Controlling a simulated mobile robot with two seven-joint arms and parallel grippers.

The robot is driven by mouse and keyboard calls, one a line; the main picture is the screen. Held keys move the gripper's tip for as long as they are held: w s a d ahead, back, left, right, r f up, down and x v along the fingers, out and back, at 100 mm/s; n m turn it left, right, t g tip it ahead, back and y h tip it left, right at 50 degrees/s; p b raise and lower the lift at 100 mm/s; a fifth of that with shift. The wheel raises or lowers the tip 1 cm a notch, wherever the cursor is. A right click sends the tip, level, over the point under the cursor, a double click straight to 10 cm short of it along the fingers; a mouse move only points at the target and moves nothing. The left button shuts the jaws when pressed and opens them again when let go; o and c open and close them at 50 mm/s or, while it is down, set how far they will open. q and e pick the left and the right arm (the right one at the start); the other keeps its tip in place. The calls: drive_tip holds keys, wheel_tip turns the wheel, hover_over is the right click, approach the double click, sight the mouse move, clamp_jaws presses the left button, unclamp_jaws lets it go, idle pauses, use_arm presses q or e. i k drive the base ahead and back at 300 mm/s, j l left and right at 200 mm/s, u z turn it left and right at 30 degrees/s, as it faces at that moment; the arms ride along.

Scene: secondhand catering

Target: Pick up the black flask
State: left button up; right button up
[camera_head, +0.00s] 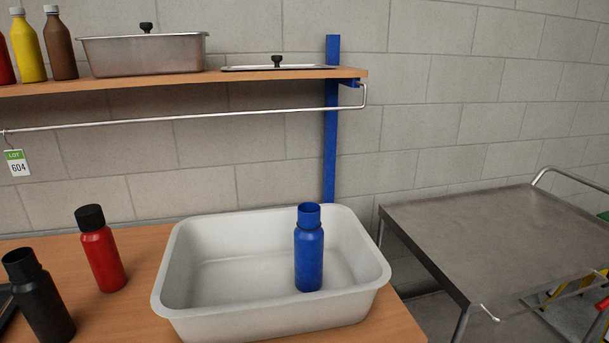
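The black flask (41,301) stands upright on the wooden table at the lower left of the head view. Its top looks dark and open, and its base is close to the picture's bottom edge. A red flask (103,261) with a black cap stands just behind it to the right. A blue flask (309,256) stands upright in a white tub (262,321) at the middle of the table.
A wooden shelf (230,75) with a rail hangs above, holding bottles and a steel pan (144,55). A blue post (331,120) rises behind the tub. A metal table (490,235) stands to the right.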

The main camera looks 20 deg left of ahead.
sight(32, 287)
drive_tip(key=k+j+z, duration=0.25)
drive_tip(key=j, duration=0.2)
drive_tip(key=k+j+z, duration=0.2)
drive_tip(key=k+j, duration=0.15)
drive_tip(key=k+j+z, duration=0.1)
drive_tip(key=k+j, duration=0.25)
drive_tip(key=k+j+z, duration=0.1)
drive_tip(key=k+j, duration=0.25)
drive_tip(key=j, duration=0.2)
